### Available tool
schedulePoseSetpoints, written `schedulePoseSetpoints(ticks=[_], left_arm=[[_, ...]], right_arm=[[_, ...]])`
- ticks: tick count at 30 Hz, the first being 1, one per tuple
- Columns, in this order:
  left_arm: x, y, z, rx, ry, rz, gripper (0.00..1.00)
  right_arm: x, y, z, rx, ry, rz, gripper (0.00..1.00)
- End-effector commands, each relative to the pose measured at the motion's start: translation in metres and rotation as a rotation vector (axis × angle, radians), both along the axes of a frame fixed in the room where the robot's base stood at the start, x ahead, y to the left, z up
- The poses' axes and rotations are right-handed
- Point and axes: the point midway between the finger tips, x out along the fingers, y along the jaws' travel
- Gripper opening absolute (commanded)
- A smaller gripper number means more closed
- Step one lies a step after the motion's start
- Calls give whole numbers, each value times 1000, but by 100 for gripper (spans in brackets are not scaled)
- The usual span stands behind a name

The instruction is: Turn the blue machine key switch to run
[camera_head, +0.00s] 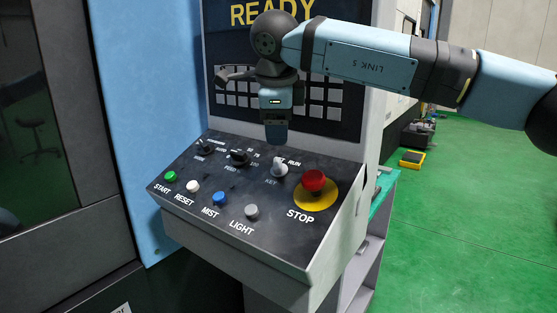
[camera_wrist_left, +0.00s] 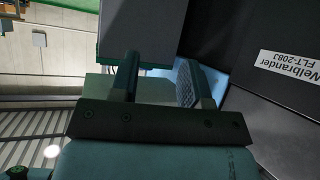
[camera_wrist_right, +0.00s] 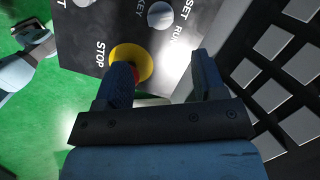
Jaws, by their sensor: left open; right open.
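The key switch (camera_head: 279,169) is a small silver knob on the sloped dark control panel (camera_head: 232,208), among the labels KEY, RUN and one partly hidden. My right gripper (camera_head: 276,140) hangs just above and behind the key switch, pointing down, apart from it. In the right wrist view the key switch (camera_wrist_right: 160,15) shows beyond the open, empty fingers (camera_wrist_right: 158,82). I cannot tell the switch's exact setting. My left gripper is not in the head view; in the left wrist view its fingers (camera_wrist_left: 158,78) are open and empty, near the machine's body.
A red STOP button (camera_head: 314,181) on a yellow disc sits right of the key switch. Dark knobs (camera_head: 239,158) lie to its left. Green, white, blue and grey buttons line the front. A keypad and READY screen (camera_head: 270,14) rise behind.

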Motion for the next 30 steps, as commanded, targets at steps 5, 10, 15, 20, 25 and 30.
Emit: schedulePoseSetpoints(ticks=[5,10,15,20,25,30], left_arm=[[1,-1,1,-5,-8,0,43],[5,-1,6,-10,-21,0,43],[5,-1,5,-10,-21,0,43],[5,-1,4,-10,-19,-1,43],[4,-1,3,-9,-18,-1,43],[4,-1,3,-9,-17,-1,43]], right_arm=[[15,-1,-40,0,3,-1,64],[26,-2,-67,-1,3,0,64],[32,-2,-83,0,2,1,64],[35,-2,-88,0,1,1,64],[35,-2,-88,1,1,0,64],[35,-2,-88,1,1,0,36]])
